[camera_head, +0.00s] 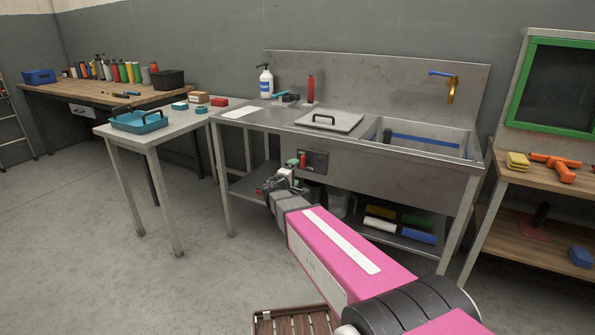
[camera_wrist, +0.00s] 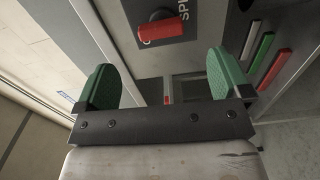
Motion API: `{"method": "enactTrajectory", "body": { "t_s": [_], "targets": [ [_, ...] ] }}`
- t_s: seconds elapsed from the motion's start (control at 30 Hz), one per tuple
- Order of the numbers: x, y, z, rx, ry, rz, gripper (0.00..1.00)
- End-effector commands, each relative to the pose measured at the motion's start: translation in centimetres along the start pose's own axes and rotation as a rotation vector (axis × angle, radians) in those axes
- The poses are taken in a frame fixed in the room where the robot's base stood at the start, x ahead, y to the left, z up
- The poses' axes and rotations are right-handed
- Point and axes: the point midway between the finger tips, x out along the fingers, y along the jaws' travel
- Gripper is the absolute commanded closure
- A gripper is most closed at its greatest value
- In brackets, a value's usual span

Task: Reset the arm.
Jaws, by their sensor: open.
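My pink arm reaches from the lower right of the head view toward the front of a steel sink bench. My gripper (camera_head: 284,180) is at its end, in front of the bench's dark control panel (camera_head: 313,160). In the wrist view my gripper (camera_wrist: 165,88) shows two green-padded fingers set wide apart, with nothing between them. A red knob or handle (camera_wrist: 162,29) on the panel lies ahead, at the top middle, apart from the fingers. It also shows in the head view as a small red part (camera_head: 303,160). Part of the lettering near the knob is cut off.
The steel sink bench (camera_head: 400,172) stands close ahead, with a lower shelf holding coloured rolls. A side table (camera_head: 180,125) with a blue tray (camera_head: 139,121) is left. A wooden bench (camera_head: 550,182) is right. A slatted wooden item (camera_head: 295,321) is at the bottom. Floor at left is clear.

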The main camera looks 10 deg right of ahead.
Motion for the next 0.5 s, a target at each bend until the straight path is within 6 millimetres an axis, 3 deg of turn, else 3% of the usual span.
{"method": "enactTrajectory", "body": {
  "t_s": [0.37,0.5],
  "targets": [
    [-0.43,0.0,-0.01,0.0,0.0,0.0,0.04],
    [-0.47,-0.34,0.95,0.014,-0.023,-0.023,0.04]
  ]
}}
